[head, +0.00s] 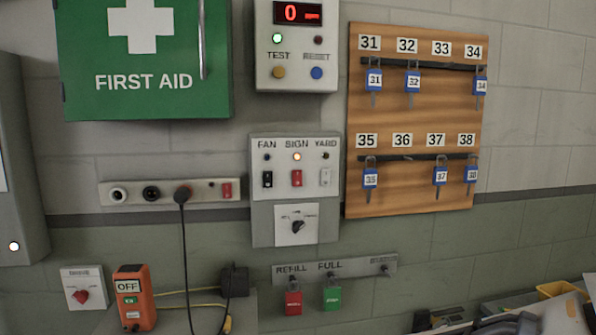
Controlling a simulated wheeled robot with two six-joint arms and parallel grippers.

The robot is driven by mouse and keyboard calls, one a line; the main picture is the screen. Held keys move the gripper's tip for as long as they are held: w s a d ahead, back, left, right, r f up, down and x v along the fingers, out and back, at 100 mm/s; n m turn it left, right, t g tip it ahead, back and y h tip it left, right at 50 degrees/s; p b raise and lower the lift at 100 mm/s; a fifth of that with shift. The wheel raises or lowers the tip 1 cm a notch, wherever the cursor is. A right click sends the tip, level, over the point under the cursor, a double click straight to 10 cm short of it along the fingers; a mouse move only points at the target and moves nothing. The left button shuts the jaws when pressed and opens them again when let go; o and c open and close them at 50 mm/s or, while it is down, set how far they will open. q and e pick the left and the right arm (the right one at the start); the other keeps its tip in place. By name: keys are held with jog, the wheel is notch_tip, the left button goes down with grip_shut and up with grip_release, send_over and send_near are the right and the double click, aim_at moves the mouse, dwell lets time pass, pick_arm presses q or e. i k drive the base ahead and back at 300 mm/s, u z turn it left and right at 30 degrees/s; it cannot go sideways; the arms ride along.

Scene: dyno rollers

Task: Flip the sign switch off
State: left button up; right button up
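The sign switch (297,178) is a red rocker in the middle of a grey wall panel (258,218), under the label SIGN. The small lamp (297,156) above it glows orange. To its left is the black fan switch (267,179), and to its right the white yard switch (325,177); the lamps above these two look unlit. A rotary knob (297,226) sits lower on the same panel. The exact tilt of the red rocker is too small to tell. Neither of my grippers shows in the head view.
A counter box (297,45) hangs above the panel, a wooden key board (415,115) to its right. A socket strip (225,190) with a plugged-in cable is to its left. Red and green tags (332,299) hang below. An orange box (133,297) stands at lower left.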

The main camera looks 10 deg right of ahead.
aim_at(297, 174)
jog(key=k, duration=1.25)
jog(key=u, duration=0.65)
jog(key=i, duration=1.5)
jog(key=z, duration=0.7)
